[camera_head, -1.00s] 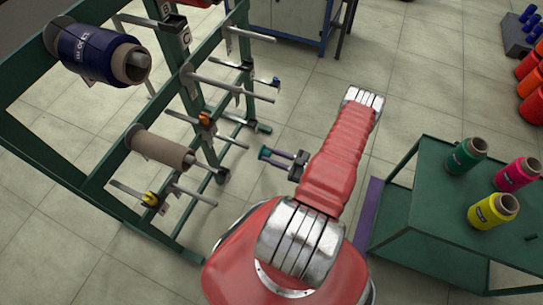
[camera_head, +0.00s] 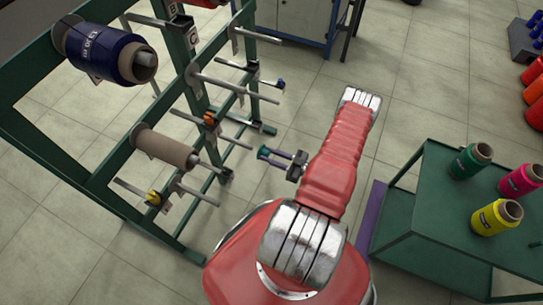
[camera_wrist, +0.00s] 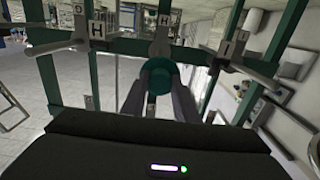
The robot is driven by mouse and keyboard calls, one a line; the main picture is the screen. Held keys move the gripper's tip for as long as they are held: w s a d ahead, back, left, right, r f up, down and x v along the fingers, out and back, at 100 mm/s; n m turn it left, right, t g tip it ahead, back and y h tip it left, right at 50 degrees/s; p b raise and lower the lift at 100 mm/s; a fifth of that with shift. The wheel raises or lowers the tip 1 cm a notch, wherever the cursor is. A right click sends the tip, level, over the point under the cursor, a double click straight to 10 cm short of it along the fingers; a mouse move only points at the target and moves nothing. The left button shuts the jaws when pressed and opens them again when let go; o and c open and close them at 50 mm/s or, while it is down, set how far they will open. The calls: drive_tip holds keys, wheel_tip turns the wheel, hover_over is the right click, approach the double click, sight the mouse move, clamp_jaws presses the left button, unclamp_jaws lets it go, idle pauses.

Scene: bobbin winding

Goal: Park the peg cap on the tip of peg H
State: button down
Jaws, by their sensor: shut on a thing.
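The teal peg cap (camera_wrist: 159,77) is between the tips of my gripper (camera_wrist: 158,82) in the wrist view. In the head view my gripper (camera_head: 266,155) reaches left towards the green rack, apart from it, with the fingertips and cap small there. Which head-view peg is H, I cannot tell.
The green rack (camera_head: 102,180) carries a blue bobbin (camera_head: 105,52), a brown tube (camera_head: 163,147) and several bare pegs. A peg by the I label (camera_wrist: 229,49) is on the right in the wrist view. A green trolley (camera_head: 430,215) with bobbins stands right. Floor shows between.

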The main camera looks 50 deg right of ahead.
sight(261, 152)
drive_tip(key=shift+x, duration=2.2)
idle(0.5)
drive_tip(key=c, duration=1.3)
unclamp_jaws()
drive_tip(key=v, duration=1.3)
drive_tip(key=shift+s, duration=0.4)
drive_tip(key=shift+d, duration=0.1)
